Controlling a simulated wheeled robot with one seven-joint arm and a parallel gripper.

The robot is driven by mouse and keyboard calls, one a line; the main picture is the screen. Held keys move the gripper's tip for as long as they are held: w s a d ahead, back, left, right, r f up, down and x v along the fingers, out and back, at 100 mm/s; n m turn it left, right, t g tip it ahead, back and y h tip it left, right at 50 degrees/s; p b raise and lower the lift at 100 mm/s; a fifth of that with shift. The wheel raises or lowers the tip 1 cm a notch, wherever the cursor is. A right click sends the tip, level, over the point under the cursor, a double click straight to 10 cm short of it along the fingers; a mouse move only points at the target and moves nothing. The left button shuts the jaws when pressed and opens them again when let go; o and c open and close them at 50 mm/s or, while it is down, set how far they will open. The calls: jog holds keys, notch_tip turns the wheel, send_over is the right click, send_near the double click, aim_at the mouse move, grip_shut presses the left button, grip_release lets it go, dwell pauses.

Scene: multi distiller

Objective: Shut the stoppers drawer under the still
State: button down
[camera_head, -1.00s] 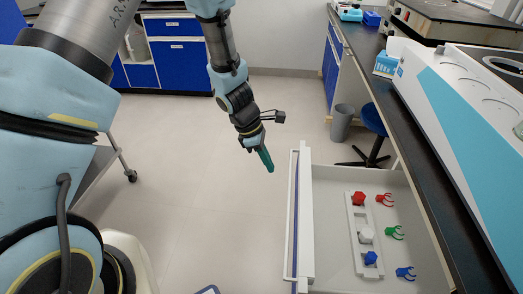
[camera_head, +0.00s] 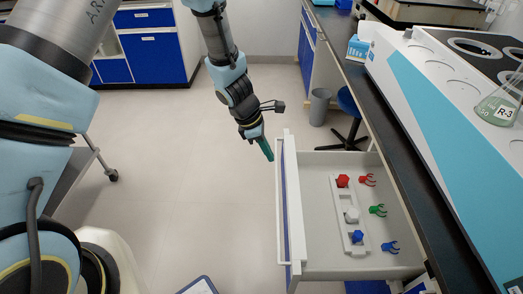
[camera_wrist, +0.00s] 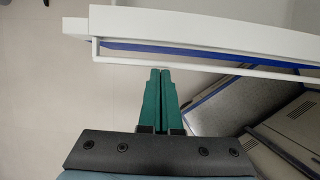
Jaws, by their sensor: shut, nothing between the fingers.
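The stoppers drawer (camera_head: 318,258) stands open below the bench at the right of the head view. In it are a white rack with red (camera_head: 343,181), white (camera_head: 351,215) and blue (camera_head: 356,237) stoppers, and red, green and blue clips beside it. Its white front with a blue face and a long bar handle (camera_head: 279,205) faces left. My gripper (camera_head: 268,154) is shut and empty, just left of the far end of the drawer front. In the wrist view the green fingertips (camera_wrist: 161,72) lie close to the handle bar (camera_wrist: 200,63); I cannot tell whether they touch.
The black bench edge (camera_head: 400,165) runs along the right, with the white and teal still (camera_head: 430,130) and a flask marked R-3 (camera_head: 497,108) on it. A grey bin (camera_head: 319,107) and blue stool stand beyond the drawer.

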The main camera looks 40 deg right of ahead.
jog(key=s+d+p, duration=0.8)
jog(key=s+d, duration=1)
jog(key=d, duration=0.4)
jog(key=shift+s+d, duration=0.2)
jog(key=shift+r, duration=0.2)
